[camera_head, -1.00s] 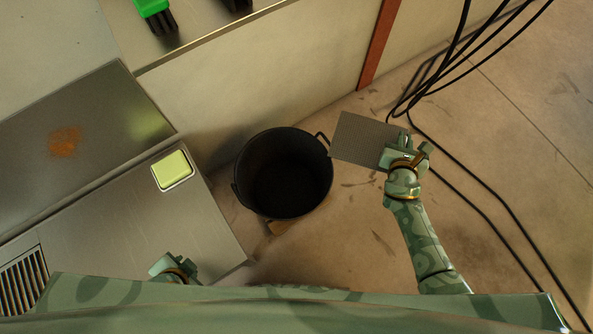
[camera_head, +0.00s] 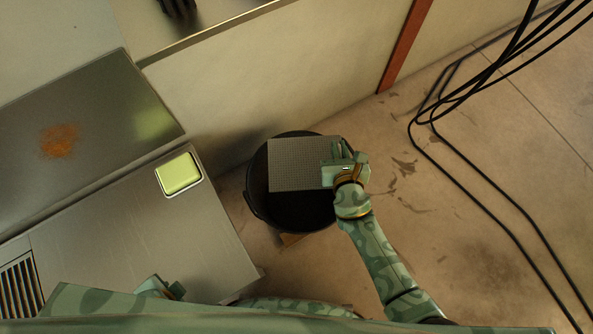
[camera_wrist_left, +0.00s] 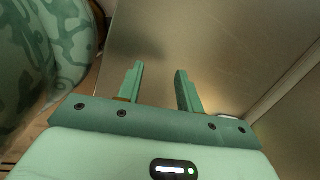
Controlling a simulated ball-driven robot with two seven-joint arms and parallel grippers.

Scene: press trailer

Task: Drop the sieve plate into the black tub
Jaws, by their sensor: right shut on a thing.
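The sieve plate (camera_head: 298,164) is a flat grey perforated square. My right gripper (camera_head: 338,172) is shut on its right edge. In the head view the plate lies over the opening of the black tub (camera_head: 290,212) and hides much of it. The tub stands on the floor beside the steel counter. How high the plate is above the rim I cannot tell. My left gripper shows in the left wrist view (camera_wrist_left: 159,88) with its two fingers apart and nothing between them, above a bare metal surface.
A steel counter (camera_head: 130,232) with a yellow-green block (camera_head: 178,174) in a recess is at the left. A rust-coloured powder patch (camera_head: 60,141) lies on the metal surface behind it. Black cables (camera_head: 470,192) run across the floor at the right. A pale wall stands behind the tub.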

